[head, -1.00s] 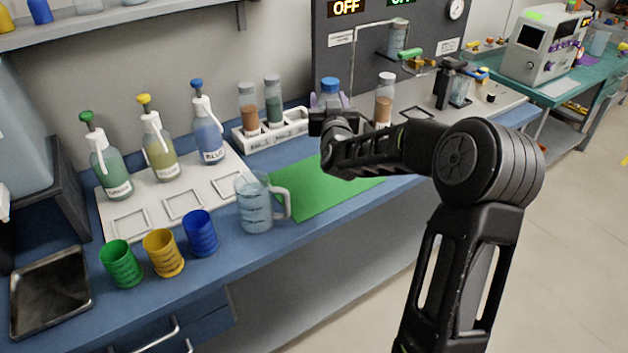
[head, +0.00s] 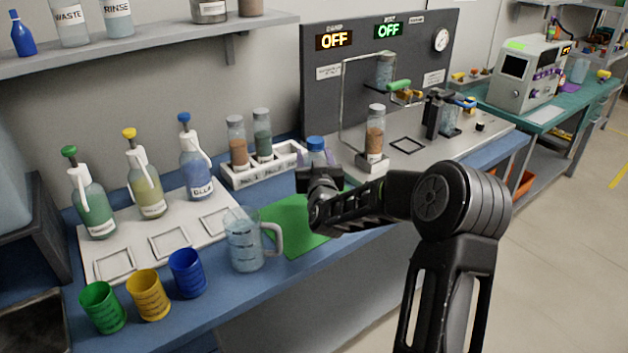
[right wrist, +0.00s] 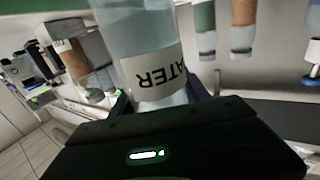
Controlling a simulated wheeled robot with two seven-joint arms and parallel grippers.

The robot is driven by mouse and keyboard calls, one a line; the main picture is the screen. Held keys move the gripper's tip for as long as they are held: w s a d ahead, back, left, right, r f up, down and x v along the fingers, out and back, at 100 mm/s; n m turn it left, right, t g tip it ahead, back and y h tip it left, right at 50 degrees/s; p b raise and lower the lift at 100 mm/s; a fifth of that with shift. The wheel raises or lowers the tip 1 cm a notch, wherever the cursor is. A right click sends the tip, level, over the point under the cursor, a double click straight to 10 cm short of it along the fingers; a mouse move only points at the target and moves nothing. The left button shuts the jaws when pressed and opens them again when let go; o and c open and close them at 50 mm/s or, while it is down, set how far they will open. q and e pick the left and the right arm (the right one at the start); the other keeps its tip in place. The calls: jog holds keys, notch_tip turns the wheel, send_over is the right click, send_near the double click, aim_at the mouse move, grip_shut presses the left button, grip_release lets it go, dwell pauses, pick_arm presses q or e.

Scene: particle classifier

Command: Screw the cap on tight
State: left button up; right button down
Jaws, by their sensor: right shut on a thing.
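A clear bottle with a blue cap (head: 315,143) on its top stands upright at the back of the green mat (head: 285,232). My right gripper (head: 320,178) is at the bottle's near side, and the arm hides its lower part. In the right wrist view the clear bottle (right wrist: 128,28) sits between the fingers, and its label reads WATER upside down. My right gripper (right wrist: 170,95) is shut on this bottle. The cap is outside the right wrist view, and I cannot tell how tight it sits. My left gripper is not in view.
A white rack (head: 232,178) with sample bottles stands left of the water bottle. A clear jug (head: 243,255) is at the mat's left edge. Pump bottles and coloured cups fill the left bench. Another sample bottle (head: 375,128) stands to the right, near the OFF panel (head: 420,55).

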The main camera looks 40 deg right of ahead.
jog(key=shift+f, duration=0.7)
notch_tip(320, 180, down, 4)
jog(key=shift+r, duration=0.15)
jog(key=c, duration=0.5)
grip_release()
jog(key=shift+f, duration=0.2)
